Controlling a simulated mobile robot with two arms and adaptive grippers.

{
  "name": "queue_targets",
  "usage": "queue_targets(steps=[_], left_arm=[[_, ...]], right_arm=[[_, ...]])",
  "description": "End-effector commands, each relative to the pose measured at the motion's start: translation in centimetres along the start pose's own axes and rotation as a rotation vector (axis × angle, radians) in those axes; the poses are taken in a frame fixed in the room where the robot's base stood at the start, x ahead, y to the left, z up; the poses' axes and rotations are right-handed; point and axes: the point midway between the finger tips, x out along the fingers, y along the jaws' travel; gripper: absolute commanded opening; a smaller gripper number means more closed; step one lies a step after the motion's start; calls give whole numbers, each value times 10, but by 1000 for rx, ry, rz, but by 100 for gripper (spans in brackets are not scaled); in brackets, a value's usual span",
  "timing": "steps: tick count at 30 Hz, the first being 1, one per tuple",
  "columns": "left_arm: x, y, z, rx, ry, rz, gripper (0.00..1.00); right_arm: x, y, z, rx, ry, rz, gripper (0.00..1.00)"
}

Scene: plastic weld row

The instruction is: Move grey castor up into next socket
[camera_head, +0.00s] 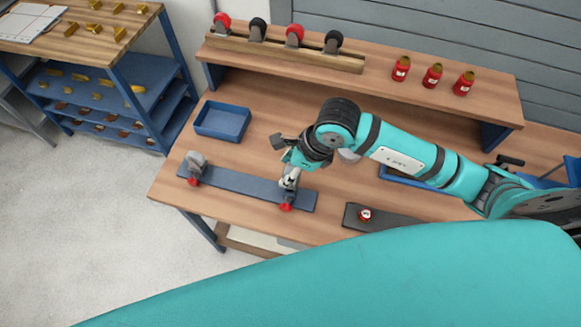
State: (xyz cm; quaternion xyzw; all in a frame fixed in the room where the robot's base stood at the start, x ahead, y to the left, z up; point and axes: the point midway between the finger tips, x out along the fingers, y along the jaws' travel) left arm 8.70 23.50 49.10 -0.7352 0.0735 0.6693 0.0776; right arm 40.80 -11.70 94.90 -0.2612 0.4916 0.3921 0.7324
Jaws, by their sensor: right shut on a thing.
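A long blue strip (240,188) lies along the front left of the workbench. At its left end a grey castor (196,161) stands on a small red piece (193,181). My right gripper (289,182) points down over the right part of the strip. It is shut on a grey castor, which the fingers mostly hide. A second red piece (286,207) shows just below the fingers at the strip's front edge. I cannot tell whether the held castor touches it. My left gripper is out of view.
A raised shelf (460,95) carries a wooden rack (285,55) of red and black castors and three red jars (433,75). A blue tray (222,121) sits behind the strip. A dark mat (392,222) with a red-and-white item (365,215) lies right. My arm crosses the right side.

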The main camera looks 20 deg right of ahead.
Motion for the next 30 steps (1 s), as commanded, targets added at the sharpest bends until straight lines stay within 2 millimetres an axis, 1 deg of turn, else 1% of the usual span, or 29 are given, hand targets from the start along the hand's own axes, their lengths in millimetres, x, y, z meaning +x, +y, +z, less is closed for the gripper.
queue_targets(steps=[24,30], left_arm=[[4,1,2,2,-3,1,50],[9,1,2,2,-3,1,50]], right_arm=[[0,1,0,-1,0,1,0],[4,0,-2,-1,0,1,0]])
